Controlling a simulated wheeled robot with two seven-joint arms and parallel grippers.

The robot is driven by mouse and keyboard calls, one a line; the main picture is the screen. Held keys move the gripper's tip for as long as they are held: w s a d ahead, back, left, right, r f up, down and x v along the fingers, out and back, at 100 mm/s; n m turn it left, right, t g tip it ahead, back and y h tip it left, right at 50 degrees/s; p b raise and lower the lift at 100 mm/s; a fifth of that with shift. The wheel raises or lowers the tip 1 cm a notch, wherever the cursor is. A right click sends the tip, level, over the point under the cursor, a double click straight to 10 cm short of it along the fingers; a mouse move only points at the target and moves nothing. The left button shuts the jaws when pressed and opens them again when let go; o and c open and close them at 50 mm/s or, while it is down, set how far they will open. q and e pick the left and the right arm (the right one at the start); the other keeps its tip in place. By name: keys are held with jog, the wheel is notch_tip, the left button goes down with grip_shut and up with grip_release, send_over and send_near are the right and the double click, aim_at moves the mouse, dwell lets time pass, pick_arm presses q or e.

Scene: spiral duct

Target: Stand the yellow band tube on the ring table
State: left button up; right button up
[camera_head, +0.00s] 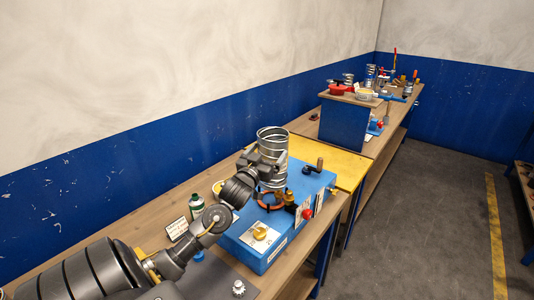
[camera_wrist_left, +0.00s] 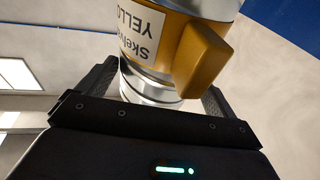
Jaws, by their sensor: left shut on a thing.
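My left gripper (camera_head: 260,163) is shut on a silver spiral tube (camera_head: 272,140). In the left wrist view the fingers (camera_wrist_left: 160,92) stand on both sides of the tube's bare metal. There the tube shows its yellow band (camera_wrist_left: 203,55), a white label with upside-down "YELLOW" lettering (camera_wrist_left: 145,35), and a blocky yellow lug. In the head view the tube is about upright over a blue machine (camera_head: 252,256) with an orange-red ring (camera_head: 268,201) on top, apparently the ring table. I cannot tell whether the tube's lower end touches the ring. My right gripper is not in view.
A yellow tabletop (camera_head: 338,165) and a cluttered bench lie beyond.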

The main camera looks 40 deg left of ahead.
pick_arm(q)
jog(key=shift+f+b, duration=0.35)
jog(key=shift+f, duration=0.3)
jog(key=shift+f+b, duration=0.75)
jog(key=shift+f, duration=0.55)
jog(key=shift+f+b, duration=1.1)
jog(key=shift+f, duration=0.85)
jog(key=o, duration=1)
jog(key=shift+f, duration=0.1)
jog(key=b+v, duration=0.3)
jog(key=v, duration=0.8)
jog(key=shift+b, duration=0.4)
jog(key=shift+w, duration=0.1)
